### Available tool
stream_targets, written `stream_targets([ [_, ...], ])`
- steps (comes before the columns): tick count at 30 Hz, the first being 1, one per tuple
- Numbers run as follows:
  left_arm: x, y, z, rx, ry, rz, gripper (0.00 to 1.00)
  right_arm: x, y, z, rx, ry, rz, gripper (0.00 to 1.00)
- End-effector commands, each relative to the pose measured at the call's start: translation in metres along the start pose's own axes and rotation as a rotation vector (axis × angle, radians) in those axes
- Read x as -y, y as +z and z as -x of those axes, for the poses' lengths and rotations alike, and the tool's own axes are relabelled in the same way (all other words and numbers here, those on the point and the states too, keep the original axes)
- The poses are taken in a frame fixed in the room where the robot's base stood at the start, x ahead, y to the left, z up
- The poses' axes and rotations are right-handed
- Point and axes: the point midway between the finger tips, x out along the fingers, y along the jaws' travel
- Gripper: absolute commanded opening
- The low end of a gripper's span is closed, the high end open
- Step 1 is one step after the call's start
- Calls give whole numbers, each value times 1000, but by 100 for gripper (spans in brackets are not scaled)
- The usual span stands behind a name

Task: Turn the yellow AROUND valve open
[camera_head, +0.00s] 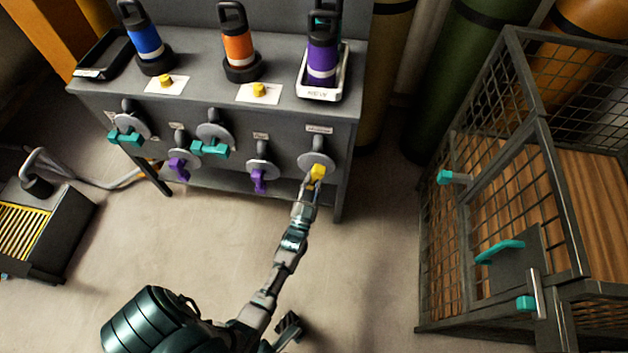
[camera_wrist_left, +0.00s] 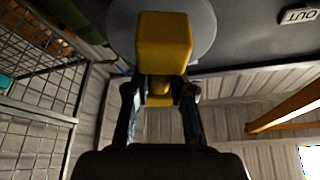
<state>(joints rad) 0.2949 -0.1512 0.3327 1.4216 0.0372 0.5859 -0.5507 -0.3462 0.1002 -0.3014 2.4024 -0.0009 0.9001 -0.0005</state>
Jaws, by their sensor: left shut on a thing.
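The yellow valve handle (camera_head: 317,173) sits on a round grey disc (camera_head: 316,160) at the right end of the bench's front panel. In the left wrist view the yellow handle (camera_wrist_left: 163,42) is a blocky lever pointing towards the camera, with the disc (camera_wrist_left: 205,25) behind it. My left gripper (camera_head: 312,183) is at the handle and shut on it. In the left wrist view its two fingers (camera_wrist_left: 160,92) flank the yellow lever. The label above the valve is too small to read in the head view. My right gripper cannot be made out.
Teal valves (camera_head: 126,137) and purple valves (camera_head: 258,178) line the panel to the left. Blue, orange and purple bottles (camera_head: 322,55) stand on the bench top (camera_head: 196,50). A mesh cage (camera_head: 500,190) stands right. Floor (camera_head: 375,250) between is clear.

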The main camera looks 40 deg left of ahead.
Motion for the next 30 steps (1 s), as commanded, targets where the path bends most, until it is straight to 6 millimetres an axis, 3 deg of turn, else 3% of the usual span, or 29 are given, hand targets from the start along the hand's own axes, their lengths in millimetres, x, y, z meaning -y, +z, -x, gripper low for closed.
stream_targets([
  [1, -3, 8, 5, 18, -8, 37, 0, 0, 1, 1, 1, 0, 0, 48],
  [15, -5, 7, 6, 20, -111, 284, 0, -1, 4, 1, 3, 0, 0, 48],
  [30, -5, 7, 6, 20, -128, 325, 0, -1, 5, 1, 4, 0, 1, 48],
])
